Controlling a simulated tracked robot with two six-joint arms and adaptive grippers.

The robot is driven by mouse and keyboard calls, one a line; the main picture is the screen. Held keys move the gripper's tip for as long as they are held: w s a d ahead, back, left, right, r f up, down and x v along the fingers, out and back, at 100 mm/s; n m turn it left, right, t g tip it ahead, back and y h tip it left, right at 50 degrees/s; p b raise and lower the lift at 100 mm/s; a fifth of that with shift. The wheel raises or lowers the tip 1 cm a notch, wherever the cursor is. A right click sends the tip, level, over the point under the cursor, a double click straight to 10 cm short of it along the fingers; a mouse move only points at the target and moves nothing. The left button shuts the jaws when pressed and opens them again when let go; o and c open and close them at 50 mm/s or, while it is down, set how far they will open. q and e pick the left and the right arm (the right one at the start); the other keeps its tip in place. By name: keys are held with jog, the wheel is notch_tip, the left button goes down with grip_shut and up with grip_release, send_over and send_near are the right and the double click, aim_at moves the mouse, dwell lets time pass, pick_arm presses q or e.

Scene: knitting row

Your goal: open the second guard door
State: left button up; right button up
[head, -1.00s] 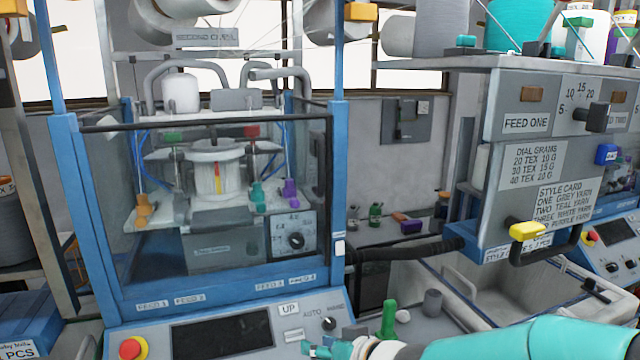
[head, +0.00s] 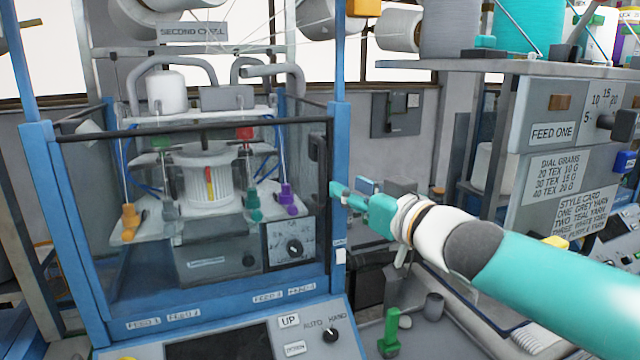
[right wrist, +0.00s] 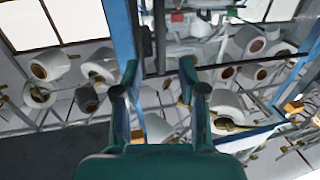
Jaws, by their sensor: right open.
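The second guard door (head: 75,220) is a clear panel with a dark frame, set in the blue frame of the machine under the "second" sign. It looks shut. Its dark upright handle (head: 317,158) is on the door's right side. My right gripper (head: 340,192) is teal, open and empty, to the right of the handle and slightly lower, by the blue post. In the right wrist view its two fingers (right wrist: 160,95) are spread, with a dark upright bar (right wrist: 160,35) beyond the gap. I cannot tell any contact. My left gripper is out of view.
The blue post (head: 340,230) stands beside the handle. A control panel (head: 330,335) with a knob and UP label lies below the door. A green peg-like thing (head: 389,335) stands to its right. The "feed one" unit (head: 550,130) and its shelf fill the right side.

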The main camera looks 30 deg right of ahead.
aim_at(323, 176)
jog(key=w+b, duration=0.1)
jog(key=w, duration=0.8)
jog(key=shift+w+d, duration=0.15)
jog(key=shift+w, duration=0.2)
grip_shut()
jog(key=shift+s, duration=0.1)
